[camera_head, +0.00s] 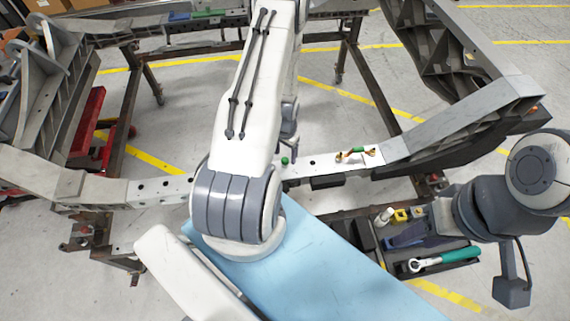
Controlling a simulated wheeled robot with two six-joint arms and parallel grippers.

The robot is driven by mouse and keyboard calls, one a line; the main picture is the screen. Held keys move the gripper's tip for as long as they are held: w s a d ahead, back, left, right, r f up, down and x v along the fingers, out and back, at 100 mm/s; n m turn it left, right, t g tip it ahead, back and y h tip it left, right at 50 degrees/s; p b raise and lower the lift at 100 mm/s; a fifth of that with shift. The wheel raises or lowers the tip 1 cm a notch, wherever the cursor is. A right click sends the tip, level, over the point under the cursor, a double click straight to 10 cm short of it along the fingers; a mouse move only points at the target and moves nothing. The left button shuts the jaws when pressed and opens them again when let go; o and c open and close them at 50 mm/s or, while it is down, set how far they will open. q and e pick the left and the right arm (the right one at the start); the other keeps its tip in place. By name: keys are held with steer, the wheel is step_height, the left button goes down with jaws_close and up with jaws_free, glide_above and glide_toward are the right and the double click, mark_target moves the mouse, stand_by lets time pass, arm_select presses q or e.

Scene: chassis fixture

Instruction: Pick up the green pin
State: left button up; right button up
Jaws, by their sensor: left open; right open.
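The green pin (285,160) is small and stands upright in the grey metal beam (316,164), near the centre. My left arm reaches forward over the middle. My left gripper (288,138) is open just above the green pin, largely hidden behind my own forearm, so I cannot tell whether it touches the pin. My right gripper (432,218) comes in from the right over the dark tool tray (458,265). It is open, with its fingers hard to make out against the tray.
A coloured part (357,152) with green and orange pieces lies on the beam, right of the pin. The tray holds a teal-handled ratchet (447,257) and yellow items (401,215). A light blue surface (335,270) lies in front. A red object (88,125) stands left.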

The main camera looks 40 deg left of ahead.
mark_target(285, 159)
arm_select(q)
steer(key=shift+f+b, duration=1.4)
steer(key=shift+f, duration=0.5)
steer(key=shift+s, duration=0.1)
arm_select(e)
step_height(285, 159, down, 4)
steer(key=shift+r, duration=0.1)
arm_select(q)
steer(key=shift+r, duration=0.1)
jaws_close()
step_height(285, 159, up, 4)
steer(key=p, duration=0.3)
steer(key=shift+r+p, duration=0.1)
steer(key=shift+p, duration=0.3)
steer(key=shift+d+r, duration=0.1)
steer(key=shift+d, duration=0.25)
steer(key=d+r+b, duration=0.3)
steer(key=d+r, duration=0.3)
steer(key=d, duration=0.5)
steer(key=shift+r, duration=0.3)
arm_select(e)
steer(key=shift+r, duration=0.35)
